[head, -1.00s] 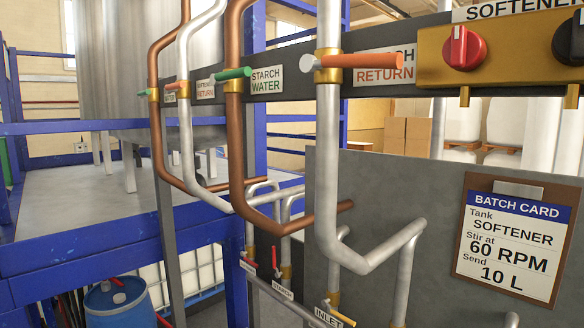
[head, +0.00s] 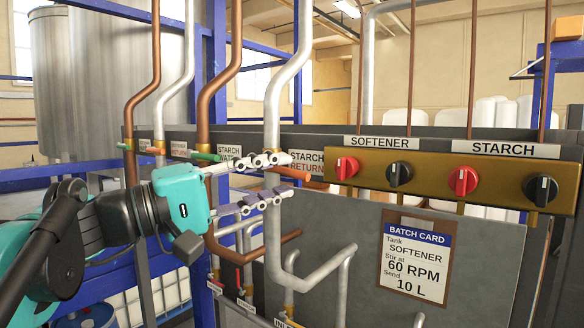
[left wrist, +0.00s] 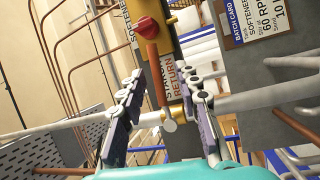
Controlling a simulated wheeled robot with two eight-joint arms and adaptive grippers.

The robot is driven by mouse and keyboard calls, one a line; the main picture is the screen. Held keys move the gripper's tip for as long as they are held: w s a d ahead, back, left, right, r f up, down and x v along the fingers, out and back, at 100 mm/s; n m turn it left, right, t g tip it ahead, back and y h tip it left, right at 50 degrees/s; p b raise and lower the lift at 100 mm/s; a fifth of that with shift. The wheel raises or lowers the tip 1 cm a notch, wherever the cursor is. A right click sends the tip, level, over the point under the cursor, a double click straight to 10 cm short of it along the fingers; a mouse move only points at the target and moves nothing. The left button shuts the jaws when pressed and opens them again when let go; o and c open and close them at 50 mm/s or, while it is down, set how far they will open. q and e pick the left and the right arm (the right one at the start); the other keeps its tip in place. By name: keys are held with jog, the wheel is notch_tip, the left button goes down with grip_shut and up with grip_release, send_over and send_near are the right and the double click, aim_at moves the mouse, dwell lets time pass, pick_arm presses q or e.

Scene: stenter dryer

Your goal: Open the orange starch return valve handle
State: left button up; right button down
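The orange starch return handle (head: 296,175) sits on a silver vertical pipe (head: 272,108) beside the STARCH RETURN label (head: 314,159). It points right, crosswise to the pipe. In the left wrist view the handle (left wrist: 153,75) lies between the two fingers, with gaps on both sides. My left gripper (head: 288,176) reaches in from the left and is open, one finger above the handle's level and one below. The fingers hide the handle's pivot in the head view; the left wrist view (left wrist: 161,78) shows both fingers spread. My right gripper is not in view.
A green handle (head: 206,156) by the STARCH WATER label is left of my gripper. Red and black knobs line a brass panel (head: 420,172) to the right. A batch card (head: 416,262) hangs on the grey plate below. Copper pipes (head: 207,90) stand close by.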

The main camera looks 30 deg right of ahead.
aim_at(288, 175)
pick_arm(q)
jog(key=d, duration=0.1)
jog(key=s+d, duration=0.1)
jog(key=shift+s+d+r+p, duration=0.2)
jog(key=shift+d+r+p, duration=0.1)
jog(key=shift+d+r, duration=0.1)
jog(key=shift+w+d+f, duration=0.15)
jog(key=shift+w+d, duration=0.05)
jog(key=shift+w, duration=0.25)
jog(key=shift+s+a, duration=0.1)
jog(key=shift+s, duration=0.1)
grip_shut()
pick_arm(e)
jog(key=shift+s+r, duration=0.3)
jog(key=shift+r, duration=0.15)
